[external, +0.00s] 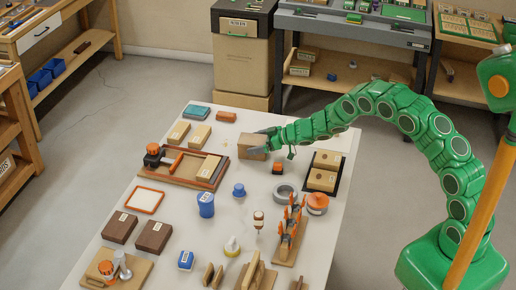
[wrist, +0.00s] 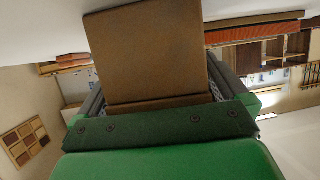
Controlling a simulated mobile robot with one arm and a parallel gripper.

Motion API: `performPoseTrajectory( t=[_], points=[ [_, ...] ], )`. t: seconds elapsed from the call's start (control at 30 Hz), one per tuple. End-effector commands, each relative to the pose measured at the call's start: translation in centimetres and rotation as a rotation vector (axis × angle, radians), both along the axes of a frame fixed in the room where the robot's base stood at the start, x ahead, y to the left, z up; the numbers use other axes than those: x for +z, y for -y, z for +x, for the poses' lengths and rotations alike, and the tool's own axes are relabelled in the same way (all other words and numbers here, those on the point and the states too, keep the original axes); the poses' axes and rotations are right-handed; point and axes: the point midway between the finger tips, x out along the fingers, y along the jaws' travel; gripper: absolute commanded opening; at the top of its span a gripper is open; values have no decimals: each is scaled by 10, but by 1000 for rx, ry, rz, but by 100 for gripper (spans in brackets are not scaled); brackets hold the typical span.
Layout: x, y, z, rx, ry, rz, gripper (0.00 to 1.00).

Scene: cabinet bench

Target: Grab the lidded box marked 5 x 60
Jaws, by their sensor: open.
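A tan-brown box (external: 251,146) stands on the white table at my gripper (external: 264,142) in the external view. In the wrist view the brown box (wrist: 150,50) fills the space between the two grey fingers of my gripper (wrist: 158,88). The jaws are open, with a finger on either side of the box. I cannot tell whether they touch it. No marking shows on its visible faces, and the labels on the other boxes are too small to read. Two tan labelled boxes (external: 189,134) lie to the left. Two more (external: 324,170) sit on a black tray to the right.
A wooden tray (external: 184,168) with a tan box lies left of my gripper. A small black-and-orange item (external: 277,168) stands just in front. A grey ring (external: 285,192), a blue cup (external: 206,205) and two dark brown boxes (external: 137,232) are nearer the front.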

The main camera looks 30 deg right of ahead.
Motion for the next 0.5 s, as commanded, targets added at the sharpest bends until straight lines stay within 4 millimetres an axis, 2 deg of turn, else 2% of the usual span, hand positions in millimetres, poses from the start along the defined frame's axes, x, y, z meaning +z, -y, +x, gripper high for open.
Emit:
performPoseTrajectory(
  t=[0.17,0.5],
  points=[
    [0,0,0,0,0,0,100],
    [0,0,0,0,0,0,48]
  ],
)
